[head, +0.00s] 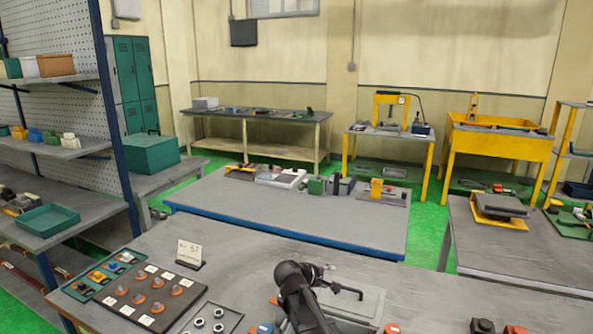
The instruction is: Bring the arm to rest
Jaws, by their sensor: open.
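My dark arm (302,299) rises from the bottom edge of the head view, over the near grey workbench (235,262). Its end, my gripper (318,277), is small and dark, above the left part of a flat grey plate or tray (358,303). I see nothing held in it. The fingers are hard to make out against the dark parts, and the arm hides some of the bench behind it.
Left on the bench are a dark board (150,295) with orange-brown parts, a green tray (102,277), a sign (189,253) and a tray of rings (212,320). Small orange and black parts lie at the front right. The bench's right middle is mostly clear.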

